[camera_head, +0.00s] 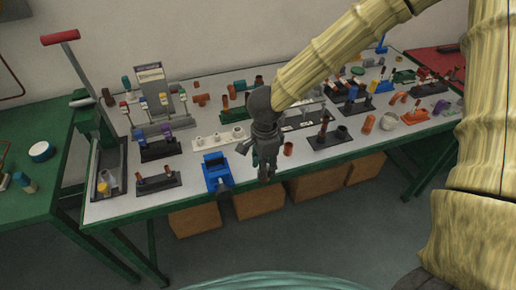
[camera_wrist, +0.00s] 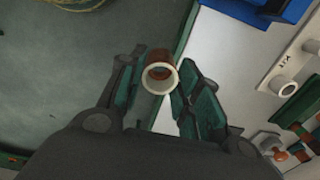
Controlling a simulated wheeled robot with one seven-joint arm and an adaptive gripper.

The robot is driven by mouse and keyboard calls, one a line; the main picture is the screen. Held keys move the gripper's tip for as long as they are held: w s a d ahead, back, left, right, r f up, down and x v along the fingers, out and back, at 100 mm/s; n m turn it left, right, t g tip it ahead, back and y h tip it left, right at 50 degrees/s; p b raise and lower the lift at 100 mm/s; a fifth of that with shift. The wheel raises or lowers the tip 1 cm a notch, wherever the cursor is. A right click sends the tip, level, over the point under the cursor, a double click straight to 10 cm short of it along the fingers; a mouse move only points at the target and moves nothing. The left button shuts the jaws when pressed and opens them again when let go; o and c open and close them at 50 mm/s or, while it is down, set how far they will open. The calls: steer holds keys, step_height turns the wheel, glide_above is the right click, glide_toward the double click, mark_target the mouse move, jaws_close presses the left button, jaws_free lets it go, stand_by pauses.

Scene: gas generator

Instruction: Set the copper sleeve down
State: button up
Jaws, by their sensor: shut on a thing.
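The copper sleeve (camera_wrist: 159,56) is between my gripper's two green-padded fingers in the wrist view, with its pale round end rim facing the camera. My gripper (camera_wrist: 158,84) is shut on it. In the head view my gripper (camera_head: 266,172) points down at the front edge of the table, right of the blue vise (camera_head: 217,172). The sleeve cannot be made out there, as the fingers hide it. In the wrist view the table edge runs just beside and below the sleeve, with floor to its left.
A small copper piece (camera_head: 288,149) stands on the table right of my gripper. A white rack (camera_head: 220,138) lies behind, and a black fixture (camera_head: 330,137) stands farther right. Bare tabletop (camera_head: 245,184) shows near the front edge. Boxes (camera_head: 259,202) sit under the table.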

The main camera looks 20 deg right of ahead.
steer(key=w+p, duration=0.1)
steer(key=w, duration=0.2)
steer(key=w+d+f, duration=0.1)
steer(key=w, duration=0.3)
steer(key=w+d+p, duration=0.1)
steer(key=w, duration=0.2)
steer(key=shift+w+f+p, duration=0.2)
steer(key=shift+w+p, duration=0.1)
steer(key=shift+w, duration=0.05)
steer(key=shift+a+f+p, duration=0.1)
steer(key=shift+f+p, duration=0.25)
steer(key=shift+f, duration=1.25)
steer(key=o, duration=1)
steer(key=shift+f, duration=0.1)
steer(key=shift+c, duration=0.2)
steer(key=shift+o, duration=0.3)
step_height(320, 180, up, 12)
steer(key=b, duration=0.1)
